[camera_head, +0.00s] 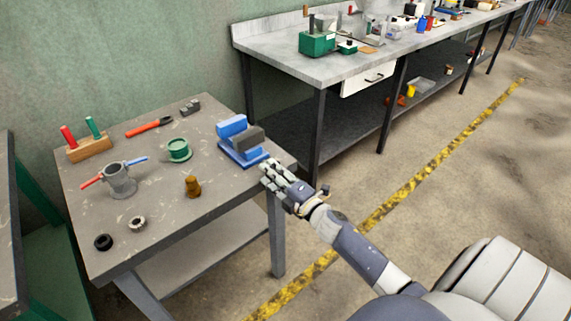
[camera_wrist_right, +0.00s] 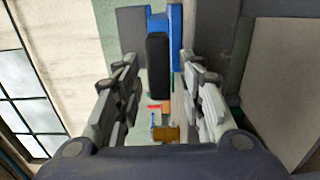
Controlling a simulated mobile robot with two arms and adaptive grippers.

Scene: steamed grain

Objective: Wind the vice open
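The blue vice (camera_head: 238,141) with a dark grey block at its jaws stands at the right end of the small grey table. In the right wrist view the blue vice (camera_wrist_right: 163,25) is at the top. A black upright bar (camera_wrist_right: 157,68), seemingly the vice's handle, shows between the fingers. My right gripper (camera_head: 270,172) is just in front of the vice, at the table's right edge. In the wrist view my right gripper (camera_wrist_right: 159,72) is open, one finger each side of the bar. I cannot tell whether either touches it. My left gripper is out of view.
The small table (camera_head: 205,207) also holds a brown bottle-like piece (camera_head: 192,187), a green spool (camera_head: 179,150), a grey mug with tools (camera_head: 120,181), a wooden holder (camera_head: 90,149), a red-handled tool (camera_head: 149,127) and small rings. A long workbench (camera_head: 283,61) stands behind.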

